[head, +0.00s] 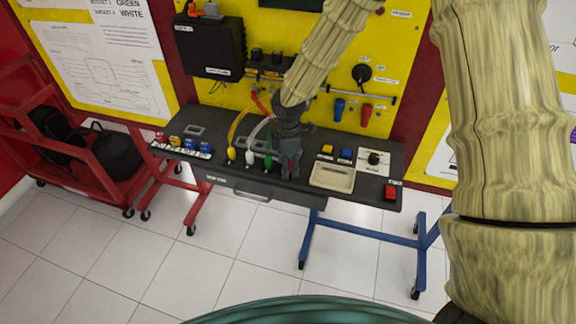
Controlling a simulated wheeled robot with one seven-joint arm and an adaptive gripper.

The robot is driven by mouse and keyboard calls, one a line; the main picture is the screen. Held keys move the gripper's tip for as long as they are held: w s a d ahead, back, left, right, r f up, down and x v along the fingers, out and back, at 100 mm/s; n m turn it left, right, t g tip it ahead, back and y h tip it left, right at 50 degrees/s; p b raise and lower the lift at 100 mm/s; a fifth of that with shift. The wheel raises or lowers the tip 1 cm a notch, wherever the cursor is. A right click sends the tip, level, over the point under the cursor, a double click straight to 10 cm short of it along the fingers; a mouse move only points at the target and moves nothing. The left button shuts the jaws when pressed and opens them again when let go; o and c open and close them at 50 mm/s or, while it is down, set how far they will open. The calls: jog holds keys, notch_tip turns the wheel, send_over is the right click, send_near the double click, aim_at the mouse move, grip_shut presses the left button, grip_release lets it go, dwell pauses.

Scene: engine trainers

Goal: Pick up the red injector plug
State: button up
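My gripper (290,172) points down over the dark bench top, right of the green plug (268,161). It is small and dark in the head view, and I cannot tell whether its fingers are open or shut. A little red shows around its fingers, but I cannot tell if this is the red injector plug. A red cable (258,101) comes from the panel behind and runs toward my gripper. A white plug (249,157) and a yellow plug (231,153) lie further left on their cables.
Red, yellow and blue connectors (190,144) line the bench's left end. A beige tray (332,177) stands right of my gripper, with yellow and blue buttons (346,154) behind it. A white dial plate (374,162) and red switch (390,191) are at the right end.

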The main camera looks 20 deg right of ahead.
jog(key=c, duration=0.9)
jog(key=shift+r, duration=0.1)
